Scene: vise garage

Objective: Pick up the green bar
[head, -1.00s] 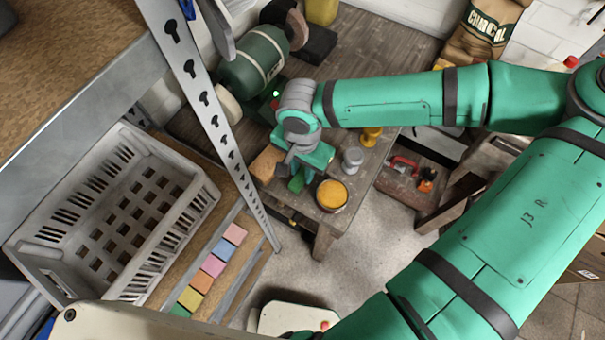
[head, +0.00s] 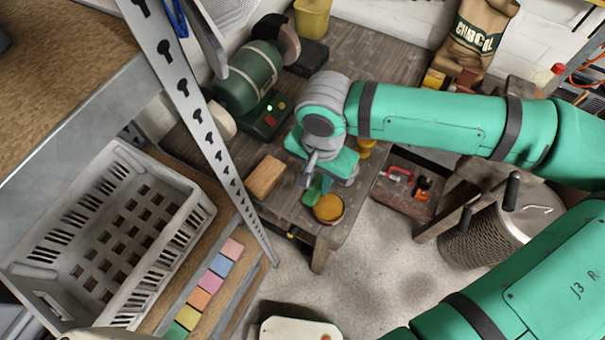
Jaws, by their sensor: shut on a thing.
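The green bar (head: 311,195) is a small dark green block at the workbench's front part, between a wooden block and a round tin with orange-yellow contents. My gripper (head: 316,187) points down from the teal hand and is shut on the green bar. The fingers and hand hide part of the bar. The bar looks held just above the bench, though the gap under it is hard to see.
The wooden block (head: 265,177) lies left of the bar and the tin (head: 328,208) stands close on its right. A green bench grinder (head: 250,80) sits behind. A slotted metal post (head: 205,120) and a grey crate (head: 60,210) stand at left.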

